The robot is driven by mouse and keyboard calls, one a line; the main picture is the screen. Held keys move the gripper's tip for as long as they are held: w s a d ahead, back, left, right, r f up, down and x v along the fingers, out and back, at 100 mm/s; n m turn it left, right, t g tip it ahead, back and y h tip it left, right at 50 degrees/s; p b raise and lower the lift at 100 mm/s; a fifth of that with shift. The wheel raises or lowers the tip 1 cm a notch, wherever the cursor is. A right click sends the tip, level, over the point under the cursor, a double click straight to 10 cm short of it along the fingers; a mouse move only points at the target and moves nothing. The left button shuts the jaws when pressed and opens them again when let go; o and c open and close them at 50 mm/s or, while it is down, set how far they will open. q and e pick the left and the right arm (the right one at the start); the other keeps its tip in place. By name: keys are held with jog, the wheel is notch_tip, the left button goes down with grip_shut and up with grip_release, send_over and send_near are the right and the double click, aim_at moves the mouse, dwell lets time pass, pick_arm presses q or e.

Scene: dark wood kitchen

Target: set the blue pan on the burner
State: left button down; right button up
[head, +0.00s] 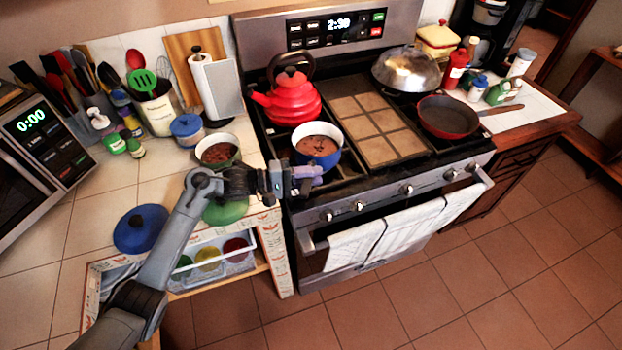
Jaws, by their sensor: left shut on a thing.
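The blue pan (330,160) is a small deep pot with a pale rim and brown food inside. It is at the front left of the stove (350,208), over the front left burner area, and looks level. The burner beneath is hidden by the pan, and I cannot tell whether the pan touches the grate. My left gripper (305,177) is at the near side of the pan, shut on its handle. The fingers largely cover the handle. My right gripper is out of view.
A red kettle (290,98) stands just behind the pan. A tiled griddle (378,135) lies to its right, then a red skillet (447,115) and a domed lid (405,68). A green pot (218,148) and blue lid (141,228) are on the left counter.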

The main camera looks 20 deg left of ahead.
pick_arm(q)
jog(key=shift+f, duration=0.2)
jog(key=c, duration=1.4)
grip_release()
jog(key=shift+f, duration=0.25)
jog(key=o, duration=0.4)
jog(key=shift+r, duration=0.1)
